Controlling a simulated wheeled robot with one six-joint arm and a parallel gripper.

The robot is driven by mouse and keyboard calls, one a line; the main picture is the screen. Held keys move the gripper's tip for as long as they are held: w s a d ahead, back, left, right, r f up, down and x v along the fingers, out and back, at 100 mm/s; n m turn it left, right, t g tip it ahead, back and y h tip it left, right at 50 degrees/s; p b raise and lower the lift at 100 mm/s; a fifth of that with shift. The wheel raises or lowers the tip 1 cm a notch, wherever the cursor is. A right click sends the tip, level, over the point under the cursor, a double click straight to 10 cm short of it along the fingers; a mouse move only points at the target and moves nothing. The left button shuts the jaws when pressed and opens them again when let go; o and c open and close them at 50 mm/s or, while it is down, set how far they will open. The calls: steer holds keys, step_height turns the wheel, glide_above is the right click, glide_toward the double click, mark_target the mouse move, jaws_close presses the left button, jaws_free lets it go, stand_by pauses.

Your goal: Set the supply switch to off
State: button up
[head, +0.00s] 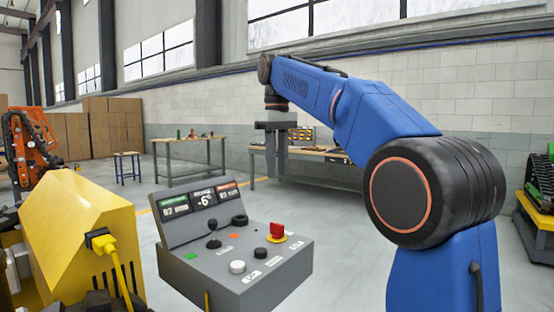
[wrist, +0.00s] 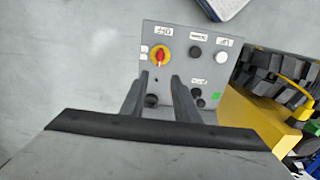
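The grey control console (head: 218,268) has a red rotary switch (head: 277,231) on a yellow round base at its right side. In the wrist view the red switch (wrist: 159,57) stands on its yellow disc near the console's upper left corner, with small white labels beside it that are too small to read surely. My gripper (head: 276,176) hangs pointing down above and behind the console, apart from it. In the wrist view my gripper (wrist: 157,84) has its two fingers spread with nothing between them. The fingers cover part of the console's lower half.
The console also bears a white knob (head: 237,267), a black knob (head: 240,220) and a joystick (head: 213,241). A yellow machine (head: 80,215) with a plugged cable stands at left. Workbenches stand behind on open grey floor.

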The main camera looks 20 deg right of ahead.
steer(key=shift+r, duration=0.95)
steer(key=s+d+f+m+t, duration=0.2)
steer(key=s+d+f+m, duration=0.1)
steer(key=s+f, duration=1.3)
steer(key=s+d+f+m+t, duration=0.2)
steer(key=s+d+f+m, duration=0.2)
steer(key=s+f, duration=1.3)
step_height(320, 180, down, 4)
steer(key=shift+s+f+t, duration=0.2)
steer(key=shift+f+t, duration=0.05)
steer(key=shift+t, duration=0.15)
stand_by(0.7)
